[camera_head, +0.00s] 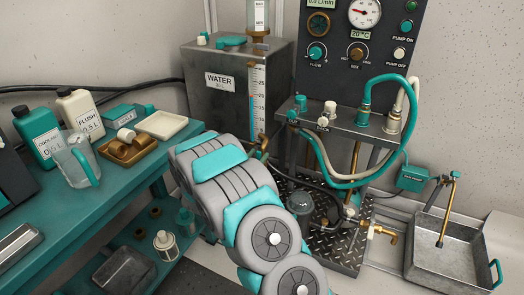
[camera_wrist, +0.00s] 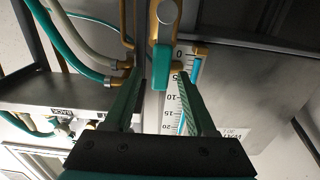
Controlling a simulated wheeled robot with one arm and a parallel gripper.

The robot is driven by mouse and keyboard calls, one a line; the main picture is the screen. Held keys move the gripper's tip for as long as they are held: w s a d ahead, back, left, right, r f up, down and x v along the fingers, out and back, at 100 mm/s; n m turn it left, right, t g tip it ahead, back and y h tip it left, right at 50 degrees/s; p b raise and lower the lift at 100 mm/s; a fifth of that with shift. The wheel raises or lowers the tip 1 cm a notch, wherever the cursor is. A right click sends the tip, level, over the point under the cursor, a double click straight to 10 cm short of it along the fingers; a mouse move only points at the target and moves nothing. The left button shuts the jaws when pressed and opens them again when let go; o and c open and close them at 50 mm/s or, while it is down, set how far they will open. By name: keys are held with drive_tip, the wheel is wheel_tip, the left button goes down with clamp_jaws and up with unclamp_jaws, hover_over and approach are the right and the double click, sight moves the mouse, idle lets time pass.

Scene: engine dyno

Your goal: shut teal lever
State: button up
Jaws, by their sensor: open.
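The teal lever (camera_wrist: 162,68) shows in the wrist view, hanging from a brass valve (camera_wrist: 165,30) with a round grey cap. It lies beside the lower end of the sight gauge scale (camera_wrist: 182,95). My gripper (camera_wrist: 160,66) is open, with one finger to the left of the lever and one to the right. The lever's tip is between or just beyond the fingertips; I cannot tell if they touch it. In the head view, brass fittings (camera_head: 262,143) show at the gauge's foot on the water tank (camera_head: 205,105). My arm hides the gripper there.
The pump stand (camera_head: 350,128) with teal and cream hoses stands right of the tank. A teal bench (camera_head: 115,205) with bottles, a jug and a tray is at left. A metal drip tray (camera_head: 450,250) is at lower right. A black hose runs behind my arm.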

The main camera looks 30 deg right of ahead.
drive_tip(key=shift+x, duration=2.2)
clamp_jaws()
